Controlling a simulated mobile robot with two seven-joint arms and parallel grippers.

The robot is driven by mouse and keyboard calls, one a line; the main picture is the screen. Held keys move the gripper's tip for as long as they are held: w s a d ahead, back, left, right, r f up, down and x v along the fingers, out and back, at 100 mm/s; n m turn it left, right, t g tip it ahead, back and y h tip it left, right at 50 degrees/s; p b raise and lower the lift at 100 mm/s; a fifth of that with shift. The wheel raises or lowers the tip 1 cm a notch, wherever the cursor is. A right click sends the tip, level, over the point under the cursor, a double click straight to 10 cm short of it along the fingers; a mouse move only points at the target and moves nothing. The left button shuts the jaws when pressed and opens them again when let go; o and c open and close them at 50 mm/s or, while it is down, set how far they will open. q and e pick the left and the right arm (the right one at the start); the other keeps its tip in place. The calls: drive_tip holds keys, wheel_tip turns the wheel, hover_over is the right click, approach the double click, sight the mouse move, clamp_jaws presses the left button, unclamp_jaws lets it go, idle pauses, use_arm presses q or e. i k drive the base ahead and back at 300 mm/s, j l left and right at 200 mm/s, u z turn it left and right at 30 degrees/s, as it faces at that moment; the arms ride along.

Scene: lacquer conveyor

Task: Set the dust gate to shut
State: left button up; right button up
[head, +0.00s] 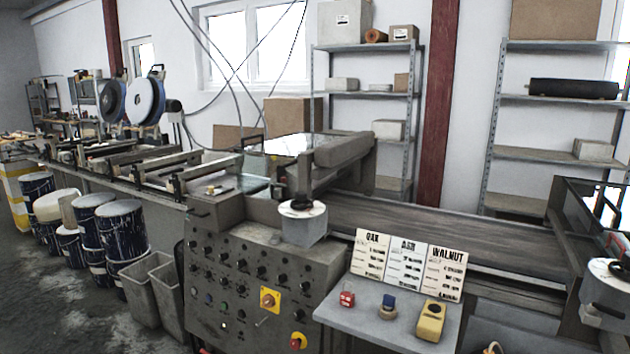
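No part in view is clearly labelled as the dust gate, and I cannot tell its setting. A grey box with a white round top and a black knob (303,222) stands at the right end of the control panel. A similar grey box with a white top (607,284) is partly cut off at the right edge. Their markings are too small to read. Neither of my grippers is in view.
The control panel (240,285) carries several knobs and a yellow switch plate (270,300). A small table (385,334) holds red, blue and yellow items below OAK, ASH and WALNUT cards (408,266). The conveyor (420,228) runs behind. Buckets (122,230) stand left.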

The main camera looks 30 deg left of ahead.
sight(211, 192)
drive_tip(key=u, duration=1.55)
